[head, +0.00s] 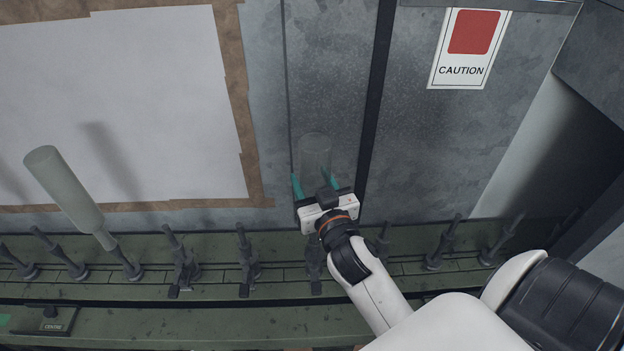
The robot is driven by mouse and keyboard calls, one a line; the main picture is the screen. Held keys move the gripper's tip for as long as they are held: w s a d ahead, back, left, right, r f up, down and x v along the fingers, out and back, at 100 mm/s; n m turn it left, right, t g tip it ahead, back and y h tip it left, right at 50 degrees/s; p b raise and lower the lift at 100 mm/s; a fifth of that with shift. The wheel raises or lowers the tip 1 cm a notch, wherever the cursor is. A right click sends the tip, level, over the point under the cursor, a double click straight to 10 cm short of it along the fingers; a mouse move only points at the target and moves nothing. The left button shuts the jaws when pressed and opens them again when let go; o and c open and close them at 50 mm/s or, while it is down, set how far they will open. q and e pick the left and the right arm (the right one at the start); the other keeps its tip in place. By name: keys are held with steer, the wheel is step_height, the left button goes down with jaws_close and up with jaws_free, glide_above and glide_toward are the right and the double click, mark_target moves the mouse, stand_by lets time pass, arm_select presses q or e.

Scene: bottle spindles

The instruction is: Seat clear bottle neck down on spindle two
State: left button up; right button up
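A clear, see-through bottle (315,152) stands out faintly against the grey panel near the middle of the head view, base end up. My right gripper (316,182) has its teal fingers on both sides of the bottle and appears shut on it. The bottle's neck is hidden behind the gripper. A row of dark spindles runs along the green rail (215,275); one spindle (314,272) shows just below the gripper, partly hidden by my arm. I cannot tell whether the bottle touches it. No spindle numbers are readable. My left gripper is not in view.
A frosted bottle (65,192) sits neck down and tilted on a spindle at the left. Other spindles (246,262) (442,245) look bare. A caution sign (468,48) and white sheet (120,105) are on the panel behind.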

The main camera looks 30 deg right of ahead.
steer(key=o, duration=1.3)
steer(key=shift+o, duration=0.2)
steer(key=shift+f, duration=0.1)
steer(key=b+v, duration=0.1)
steer(key=v, duration=1.1)
steer(key=shift+b, duration=0.35)
steer(key=shift+s, duration=0.1)
